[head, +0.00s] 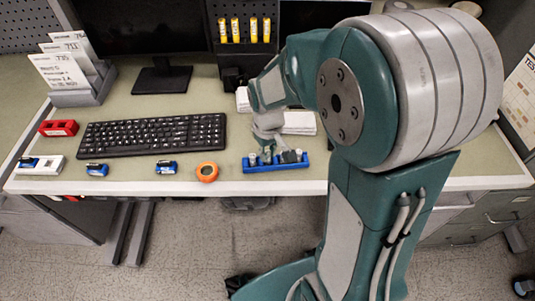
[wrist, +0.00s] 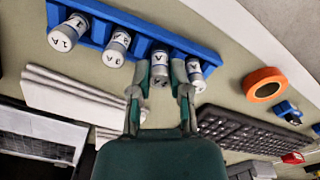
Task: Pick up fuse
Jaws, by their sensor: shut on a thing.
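A blue rack (head: 276,167) lies along the front edge of the desk in the head view. In the wrist view the rack (wrist: 140,30) carries several silver-and-white fuses with black lettering. The leftmost fuse (wrist: 66,32) reads 1A. My gripper (wrist: 161,78) is shut on a fuse (wrist: 160,63), with a finger on either side of it. Its lettering is partly hidden. Another fuse (wrist: 194,70) sits close on the right, beside the right finger. The held fuse overlaps the rack; I cannot tell whether it is seated or lifted. In the head view my gripper (head: 270,148) is at the rack.
An orange tape roll (head: 207,172) lies left of the rack. A black keyboard (head: 152,134) is behind it, and small blue items (head: 166,167) line the front edge. White paper stacks (head: 298,123) lie behind the rack. Yellow fuses (head: 236,30) stand in a holder at the back.

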